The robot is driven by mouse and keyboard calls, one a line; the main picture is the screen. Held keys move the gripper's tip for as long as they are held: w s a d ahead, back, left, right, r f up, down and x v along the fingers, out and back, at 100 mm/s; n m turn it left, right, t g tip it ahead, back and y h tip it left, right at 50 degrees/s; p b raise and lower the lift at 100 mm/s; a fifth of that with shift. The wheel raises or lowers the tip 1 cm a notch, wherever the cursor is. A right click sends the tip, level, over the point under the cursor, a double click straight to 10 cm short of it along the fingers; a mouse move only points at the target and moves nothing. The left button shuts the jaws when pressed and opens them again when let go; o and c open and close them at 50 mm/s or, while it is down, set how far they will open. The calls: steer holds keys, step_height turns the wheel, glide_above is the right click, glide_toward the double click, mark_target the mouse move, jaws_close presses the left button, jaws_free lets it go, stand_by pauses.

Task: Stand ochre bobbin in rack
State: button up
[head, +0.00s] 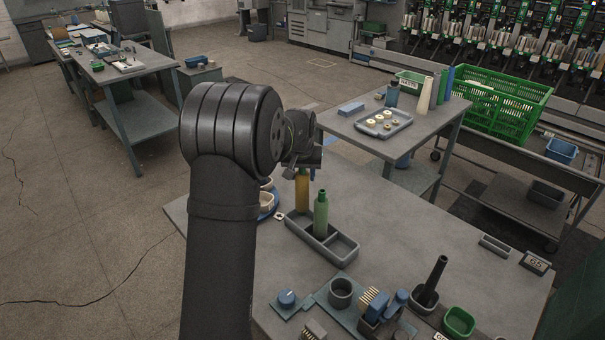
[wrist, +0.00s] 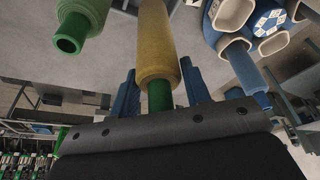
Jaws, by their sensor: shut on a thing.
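The ochre bobbin (head: 302,190) is upright under my gripper (head: 303,171), its top hidden by the jaws in the head view. In the wrist view my gripper (wrist: 160,92) has its blue fingers on either side of the green neck of the ochre bobbin (wrist: 157,48). The grey rack (head: 345,249) lies on the table, and the ochre bobbin's lower end is at its far left compartment. I cannot tell whether it touches the rack floor. A green bobbin (head: 321,216) stands in the rack beside it; it also shows in the wrist view (wrist: 78,28).
Blue-and-white containers (head: 267,203) stand left of the rack, partly behind my arm.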

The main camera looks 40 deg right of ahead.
mark_target(302, 187)
steer(key=shift+f, duration=2.25)
steer(key=shift+f, duration=0.4)
stand_by(0.4)
steer(key=o, duration=1)
